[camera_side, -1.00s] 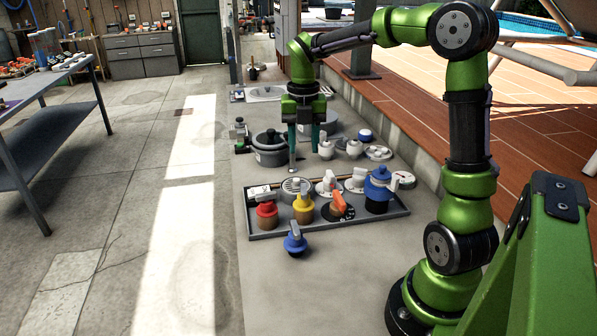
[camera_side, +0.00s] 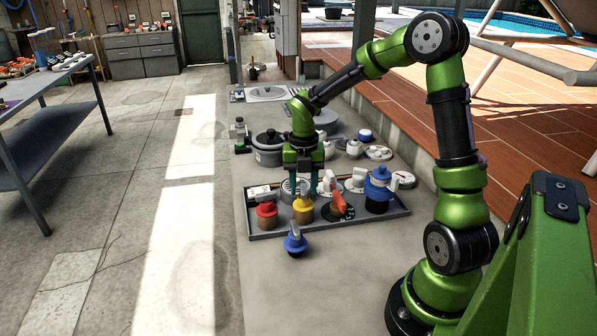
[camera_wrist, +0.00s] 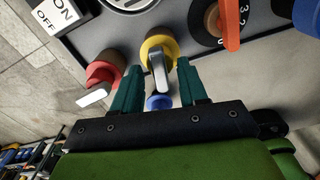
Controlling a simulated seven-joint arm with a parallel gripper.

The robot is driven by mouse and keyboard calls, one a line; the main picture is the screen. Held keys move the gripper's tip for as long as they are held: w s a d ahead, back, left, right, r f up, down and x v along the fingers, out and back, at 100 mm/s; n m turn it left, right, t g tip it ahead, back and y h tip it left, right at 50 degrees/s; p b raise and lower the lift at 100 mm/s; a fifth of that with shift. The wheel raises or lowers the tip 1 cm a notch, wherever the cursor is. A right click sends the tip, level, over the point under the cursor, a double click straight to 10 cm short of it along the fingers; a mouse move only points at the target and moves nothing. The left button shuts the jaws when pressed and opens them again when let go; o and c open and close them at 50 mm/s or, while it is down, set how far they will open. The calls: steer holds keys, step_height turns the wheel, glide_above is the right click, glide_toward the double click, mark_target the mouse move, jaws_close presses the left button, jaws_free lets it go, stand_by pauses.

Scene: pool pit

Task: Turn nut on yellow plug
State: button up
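The yellow plug (camera_side: 303,209) stands in the grey tray between the red plug and the orange-handled dial. It has a brown lower body, a yellow collar and a grey lever-like nut on top. In the wrist view the yellow plug (camera_wrist: 160,52) is just ahead of my fingertips, and its grey nut (camera_wrist: 159,72) points into the gap between them. My gripper (camera_side: 304,187) is at the yellow plug in the side view. In the wrist view my gripper (camera_wrist: 156,75) is open, with one teal finger on each side of the nut. Contact with the nut cannot be told.
The red plug (camera_wrist: 103,71) is close left of my fingers. The orange-handled dial (camera_wrist: 229,22) is to the right. A large blue valve (camera_side: 378,190) stands at the tray's right. A dark pot (camera_side: 268,155) is behind.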

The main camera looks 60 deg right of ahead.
jaws_close()
